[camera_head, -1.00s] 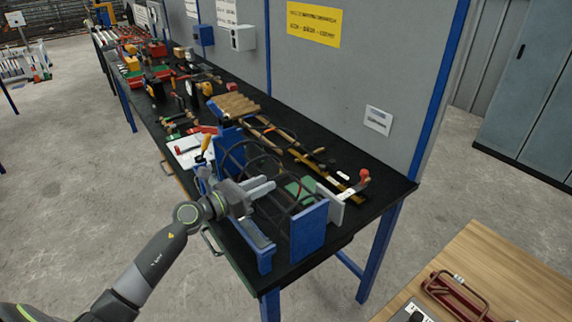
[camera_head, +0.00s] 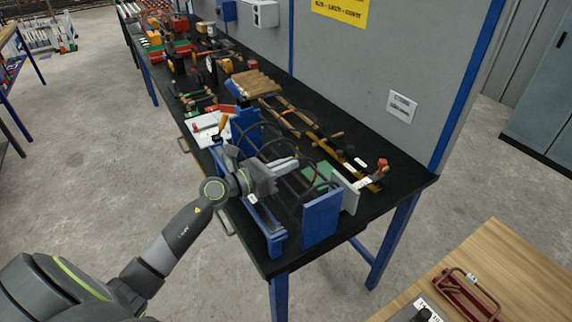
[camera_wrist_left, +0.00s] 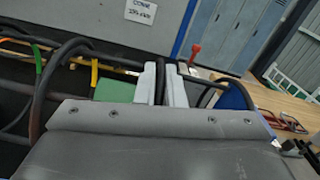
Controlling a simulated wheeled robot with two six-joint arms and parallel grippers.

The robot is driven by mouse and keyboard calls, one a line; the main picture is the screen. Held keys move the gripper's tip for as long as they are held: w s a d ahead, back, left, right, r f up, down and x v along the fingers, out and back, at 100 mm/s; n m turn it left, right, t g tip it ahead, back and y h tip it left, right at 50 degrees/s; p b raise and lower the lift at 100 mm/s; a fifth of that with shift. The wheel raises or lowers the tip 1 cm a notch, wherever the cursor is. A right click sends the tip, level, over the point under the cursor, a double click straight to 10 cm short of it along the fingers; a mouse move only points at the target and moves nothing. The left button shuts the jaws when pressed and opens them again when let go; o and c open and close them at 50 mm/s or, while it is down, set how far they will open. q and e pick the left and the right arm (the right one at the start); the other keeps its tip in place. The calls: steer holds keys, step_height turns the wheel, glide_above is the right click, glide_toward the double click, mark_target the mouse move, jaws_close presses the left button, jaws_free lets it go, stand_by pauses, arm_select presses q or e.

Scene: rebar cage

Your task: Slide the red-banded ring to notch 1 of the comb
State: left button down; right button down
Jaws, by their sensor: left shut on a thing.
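My left gripper (camera_head: 284,165) is over the blue cage jig (camera_head: 321,216) on the dark bench, between its two end plates. In the left wrist view its pale fingers (camera_wrist_left: 162,84) are shut on a dark ring (camera_wrist_left: 160,72), which stands upright between them. No red band shows on the held part, so I cannot tell its colour band. A blue rail (camera_head: 268,228) runs along the jig's front; the comb's notches are too small to make out. My right gripper is out of view.
A grey plate (camera_head: 349,193) and a red-tipped clamp (camera_head: 382,166) stand at the jig's right end. Wooden pieces (camera_head: 254,84) and tools crowd the bench to the back left. A wooden table (camera_head: 500,270) with a red tool (camera_head: 465,293) is at lower right.

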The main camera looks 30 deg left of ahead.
arm_select(q)
steer(key=shift+d, duration=0.1)
steer(key=shift+s+d, duration=0.1)
steer(key=c, duration=1.6)
jaws_free()
steer(key=shift+o, duration=0.2)
